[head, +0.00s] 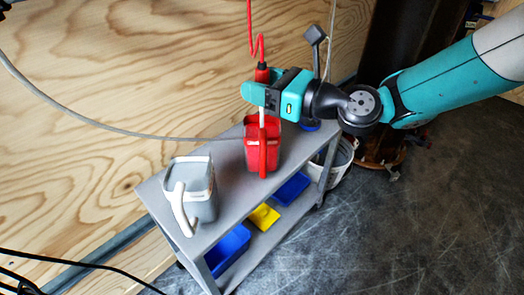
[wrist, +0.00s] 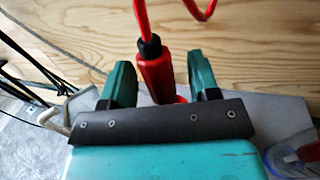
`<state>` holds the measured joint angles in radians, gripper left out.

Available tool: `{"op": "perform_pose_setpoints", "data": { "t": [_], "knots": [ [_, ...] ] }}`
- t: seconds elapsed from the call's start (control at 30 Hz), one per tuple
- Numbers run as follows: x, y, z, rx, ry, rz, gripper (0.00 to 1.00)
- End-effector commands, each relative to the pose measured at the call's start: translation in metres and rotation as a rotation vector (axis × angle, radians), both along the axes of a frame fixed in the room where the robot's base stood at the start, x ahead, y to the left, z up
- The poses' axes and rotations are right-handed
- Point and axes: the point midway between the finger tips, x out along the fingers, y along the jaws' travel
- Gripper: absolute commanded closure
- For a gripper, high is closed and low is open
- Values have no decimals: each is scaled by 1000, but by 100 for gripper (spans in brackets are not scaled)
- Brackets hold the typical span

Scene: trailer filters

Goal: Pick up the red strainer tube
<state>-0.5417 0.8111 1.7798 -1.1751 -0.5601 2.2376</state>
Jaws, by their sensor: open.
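The red strainer tube (head: 262,75) hangs upright from a red cord with a black collar at its top, in the head view. My gripper (head: 258,92) is at the tube's height and hides its middle part. A pale lower length (head: 263,118) shows beneath the gripper, above the red canister. In the wrist view the tube (wrist: 156,78) stands between the two green fingers of my gripper (wrist: 162,82). The fingers are open, with a visible gap on each side of the tube. The tube's lower end is hard to tell apart from the red canister behind it.
A grey cart (head: 231,165) stands below, carrying the red canister (head: 255,128) and a grey canister (head: 205,182). Blue bins (head: 291,188) and a yellow one (head: 263,217) sit on its lower shelf. A plywood wall (head: 90,100) is behind. Open floor (head: 400,220) lies right.

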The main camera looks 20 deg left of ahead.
Motion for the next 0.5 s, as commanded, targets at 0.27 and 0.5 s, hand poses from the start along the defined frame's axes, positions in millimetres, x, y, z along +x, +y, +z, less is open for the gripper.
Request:
{"op": "perform_pose_setpoints", "data": {
  "t": [0.27, 0.5],
  "knots": [
    [0, -1, 0, 0, 0, 0, 81],
    [0, -1, 1, 1, -1, 0, 100]
  ]
}}
